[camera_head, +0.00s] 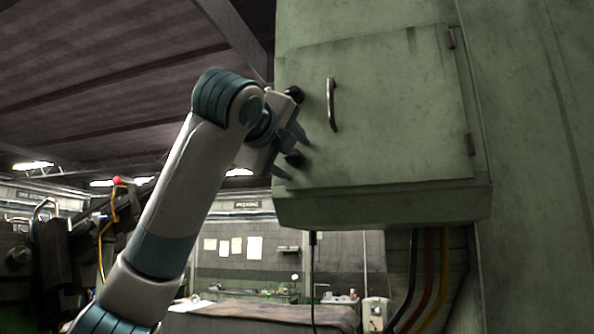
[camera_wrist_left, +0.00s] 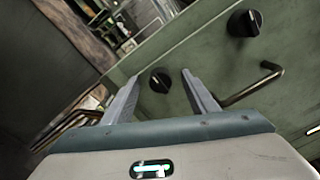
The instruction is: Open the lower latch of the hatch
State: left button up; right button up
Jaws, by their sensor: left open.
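The hatch (camera_head: 385,110) is a green, closed door on a green cabinet, with a metal handle (camera_head: 332,105) that also shows in the left wrist view (camera_wrist_left: 255,86). The lower latch (camera_head: 296,160) is a round black knob at the hatch's left edge; in the left wrist view it (camera_wrist_left: 160,81) lies between the fingertips. The upper latch (camera_head: 293,94) is a similar knob above it, seen at the upper right in the left wrist view (camera_wrist_left: 244,22). My left gripper (camera_head: 292,152) is open, its fingers on either side of the lower latch. Contact cannot be told. My right gripper is not in view.
Hinges (camera_head: 470,145) sit on the hatch's right edge. A ledge (camera_head: 385,204) juts out below the hatch, with cables (camera_head: 428,280) hanging under it. A workbench (camera_head: 260,315) stands far behind. Open room lies left of the cabinet.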

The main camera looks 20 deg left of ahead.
pick_arm(q)
jog(key=n+b, duration=0.1)
jog(key=n, duration=0.4)
jog(key=shift+n, duration=0.3)
grip_shut()
jog(key=m+p, duration=0.2)
jog(key=m, duration=0.3)
jog(key=shift+m, duration=0.3)
jog(key=shift+r, duration=0.1)
